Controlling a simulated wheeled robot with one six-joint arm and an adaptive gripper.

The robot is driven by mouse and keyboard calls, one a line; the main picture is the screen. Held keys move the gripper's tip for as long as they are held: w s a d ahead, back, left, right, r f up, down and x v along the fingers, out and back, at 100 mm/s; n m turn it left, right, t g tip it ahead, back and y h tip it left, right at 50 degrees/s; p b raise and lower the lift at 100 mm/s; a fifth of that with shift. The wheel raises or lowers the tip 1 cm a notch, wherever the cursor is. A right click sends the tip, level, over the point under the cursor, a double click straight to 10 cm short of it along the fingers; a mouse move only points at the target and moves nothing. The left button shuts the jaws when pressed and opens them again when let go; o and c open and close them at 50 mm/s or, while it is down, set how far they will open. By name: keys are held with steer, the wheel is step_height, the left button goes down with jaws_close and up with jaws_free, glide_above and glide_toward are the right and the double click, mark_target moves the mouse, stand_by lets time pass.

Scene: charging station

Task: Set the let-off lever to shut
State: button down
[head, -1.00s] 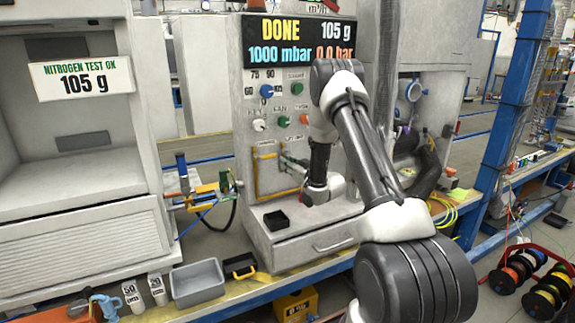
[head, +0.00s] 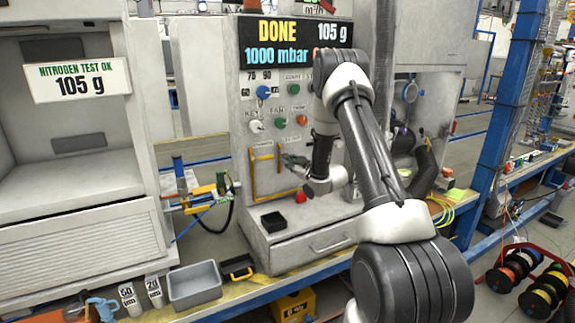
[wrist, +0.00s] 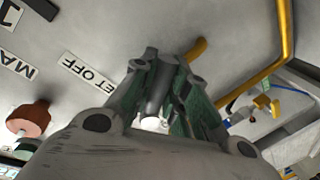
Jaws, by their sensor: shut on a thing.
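The let-off lever shows in the wrist view as a dark grey bar (wrist: 157,88) with a pale end, between my fingers beside the "LET OFF" label (wrist: 84,73). My gripper (wrist: 168,72) is shut on it. In the head view my gripper (head: 289,160) is at the front panel of the grey machine (head: 247,135), right of the yellow pipe. The lever is too small and covered there to tell its angle.
A yellow pipe (head: 253,175) runs close left of my gripper. A red knob (head: 301,197) is just below it, and a black tray (head: 274,221) sits on the ledge. Coloured knobs (head: 280,123) are above. The display (head: 294,43) reads DONE, 105 g, 1000 mbar.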

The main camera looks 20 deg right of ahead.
steer(key=n, duration=0.1)
steer(key=d+r+n, duration=0.1)
steer(key=n, duration=0.1)
steer(key=n+h, duration=0.1)
steer(key=shift+d+r+n+g, duration=0.2)
steer(key=shift+r+n+g, duration=0.1)
steer(key=shift+n, duration=0.1)
steer(key=n, duration=0.1)
steer(key=r+n+h, duration=0.1)
steer(key=n, duration=0.1)
steer(key=r+n, duration=0.1)
steer(key=shift+d+n+h, duration=0.25)
steer(key=shift+n+h, duration=0.05)
stand_by(0.3)
steer(key=c, duration=1.4)
jaws_free()
steer(key=s, duration=0.4)
steer(key=s+r, duration=0.1)
steer(key=s, duration=0.2)
steer(key=s+r, duration=0.1)
steer(key=s, duration=0.3)
steer(key=shift+s+d+r, duration=0.15)
steer(key=shift+s, duration=0.2)
